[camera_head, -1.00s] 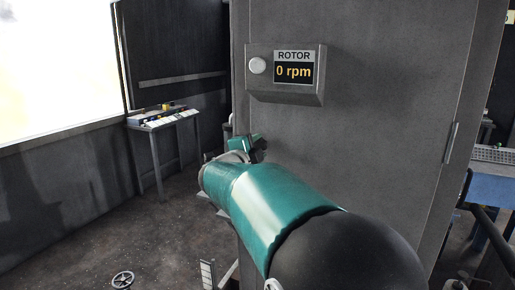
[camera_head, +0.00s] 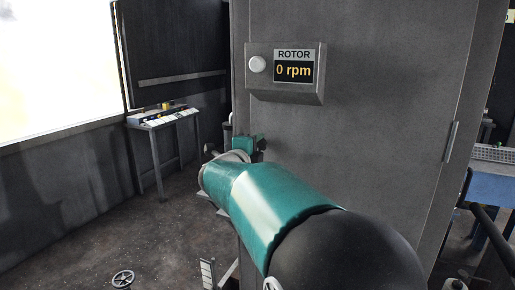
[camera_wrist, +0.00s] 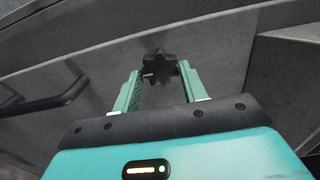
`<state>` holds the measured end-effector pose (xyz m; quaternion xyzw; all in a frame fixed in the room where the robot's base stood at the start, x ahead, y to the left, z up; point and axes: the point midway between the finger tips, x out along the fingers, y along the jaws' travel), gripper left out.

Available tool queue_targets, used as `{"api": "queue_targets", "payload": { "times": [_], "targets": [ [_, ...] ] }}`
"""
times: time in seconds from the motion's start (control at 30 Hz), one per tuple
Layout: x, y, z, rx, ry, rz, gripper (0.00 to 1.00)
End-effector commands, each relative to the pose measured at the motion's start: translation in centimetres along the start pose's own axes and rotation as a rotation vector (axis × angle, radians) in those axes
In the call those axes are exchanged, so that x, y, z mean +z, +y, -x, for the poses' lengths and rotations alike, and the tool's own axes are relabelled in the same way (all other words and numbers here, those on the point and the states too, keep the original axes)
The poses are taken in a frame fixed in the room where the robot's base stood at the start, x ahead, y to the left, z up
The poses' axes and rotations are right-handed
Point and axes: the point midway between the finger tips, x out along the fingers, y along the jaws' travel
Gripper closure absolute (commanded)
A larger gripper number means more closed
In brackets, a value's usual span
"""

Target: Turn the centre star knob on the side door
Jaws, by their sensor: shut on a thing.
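The black star knob (camera_wrist: 160,66) stands on a grey metal surface in the upper middle of the wrist view, with a small pale mark on its left. My gripper (camera_wrist: 160,74) has a green finger on each side of it and is shut on the knob near the fingertips. In the head view my gripper (camera_head: 250,145) is at the left edge of the tall grey cabinet (camera_head: 385,130). The knob cannot be made out clearly there, and my arm covers part of the cabinet.
A dark bar handle (camera_wrist: 50,102) is left of my gripper in the wrist view. A rotor display (camera_head: 293,70) on the cabinet reads 0 rpm. A small table (camera_head: 165,118) stands at the back left. The floor (camera_head: 95,215) at left is mostly clear, apart from a handwheel (camera_head: 122,278).

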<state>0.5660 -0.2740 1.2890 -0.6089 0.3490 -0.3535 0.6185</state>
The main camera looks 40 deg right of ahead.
Motion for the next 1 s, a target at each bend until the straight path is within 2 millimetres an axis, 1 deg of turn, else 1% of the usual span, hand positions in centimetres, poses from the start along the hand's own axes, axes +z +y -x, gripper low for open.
{"api": "queue_targets", "payload": {
  "times": [0.03,0.1,0.13,0.43,0.57,0.67,1.0],
  "targets": [
    [0.3,-0.3,0.1,-0.005,-0.008,-0.002,0.55],
    [0.3,-0.3,0.1,-0.005,-0.007,-0.002,0.42],
    [0.3,-0.3,0.1,-0.004,-0.007,-0.002,0.37],
    [0.1,-0.1,0.2,-0.002,-0.003,-0.001,0.37],
    [0.1,-0.2,1.2,-0.002,-0.004,-0.002,0.37],
    [0.1,-0.2,2.8,-0.002,-0.004,-0.002,0.37],
    [0.1,-0.2,10.3,-0.004,-0.006,-0.003,0.37]
  ]
}}
